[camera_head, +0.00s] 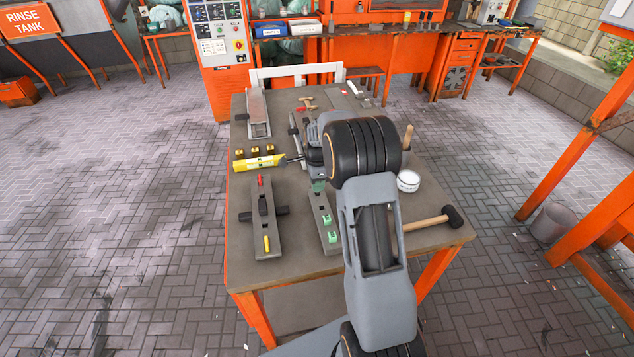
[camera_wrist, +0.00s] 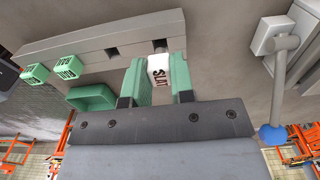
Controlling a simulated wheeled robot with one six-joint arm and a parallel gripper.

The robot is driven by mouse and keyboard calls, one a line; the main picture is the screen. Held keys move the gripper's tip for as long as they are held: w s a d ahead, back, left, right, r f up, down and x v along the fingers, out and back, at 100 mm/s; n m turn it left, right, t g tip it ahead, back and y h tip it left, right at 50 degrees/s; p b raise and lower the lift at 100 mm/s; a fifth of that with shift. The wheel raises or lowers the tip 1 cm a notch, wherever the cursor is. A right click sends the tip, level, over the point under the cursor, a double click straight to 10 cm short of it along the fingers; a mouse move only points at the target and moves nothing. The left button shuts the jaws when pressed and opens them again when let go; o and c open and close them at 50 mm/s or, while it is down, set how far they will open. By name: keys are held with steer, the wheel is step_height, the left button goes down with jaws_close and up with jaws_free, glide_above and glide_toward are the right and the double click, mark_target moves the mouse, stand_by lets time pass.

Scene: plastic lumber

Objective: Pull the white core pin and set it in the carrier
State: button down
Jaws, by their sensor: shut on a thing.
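My gripper (camera_wrist: 160,88) has green finger pads, shut on a white block marked "SLAT", which I take for the white core pin (camera_wrist: 158,70). The pin's far end is beside a dark slot in a long grey slotted bar (camera_wrist: 80,47); I cannot tell whether it is in the slot. In the head view my gripper (camera_head: 318,186) is over the far end of this bar (camera_head: 331,249), mostly behind my arm, and the pin is not visible. Two green labelled pieces (camera_head: 326,220) sit on the bar. Which piece is the carrier is not clear.
A grey block (camera_head: 263,215) with a red pin (camera_head: 260,181), a yellow pin (camera_head: 266,244) and a black crossbar lies left. A yellow tube (camera_head: 259,163), mallet (camera_head: 428,222) and white tub (camera_head: 408,181) share the table. A blue-knobbed lever (camera_wrist: 273,133) is close to my gripper's right.

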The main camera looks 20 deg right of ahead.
steer(key=shift+f+b, duration=0.3)
steer(key=shift+f, duration=0.15)
steer(key=shift+f, duration=0.3)
steer(key=shift+f+b, duration=0.65)
steer(key=shift+f, duration=0.05)
stand_by(0.4)
steer(key=shift+c, duration=2.4)
jaws_free()
steer(key=shift+r, duration=0.1)
steer(key=shift+r+p, duration=2.4)
steer(key=shift+r, duration=1.1)
